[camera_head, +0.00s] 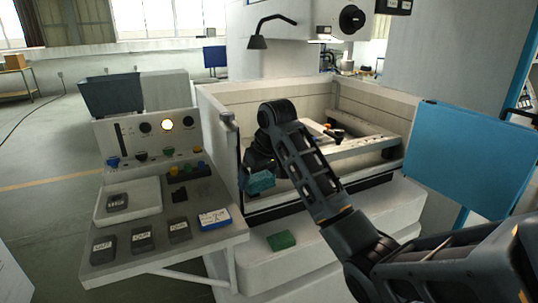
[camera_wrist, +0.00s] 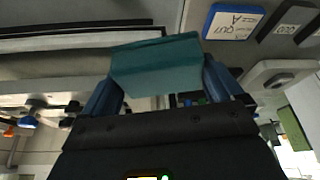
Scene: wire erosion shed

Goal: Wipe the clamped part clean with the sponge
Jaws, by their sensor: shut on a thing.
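My gripper (camera_wrist: 162,85) is shut on a teal block, which looks like the sponge (camera_wrist: 158,65). The block sits between the two blue fingers in the wrist view. In the head view the teal sponge (camera_head: 261,182) hangs below my wrist, at the left front of the machine's open bath. Inside the bath, to the right of my gripper, a dark clamp (camera_head: 336,133) with an orange spot stands on a pale rail. The clamped part is partly hidden behind my arm, and I cannot make it out clearly. The sponge appears apart from the clamp.
A green block (camera_head: 281,240) lies on the machine's front ledge. The bath wall (camera_head: 222,150) stands left of my gripper. A console shelf (camera_head: 205,240) at left carries dark boxes and a blue-edged label block (camera_head: 214,218). A blue panel (camera_head: 468,155) stands at right.

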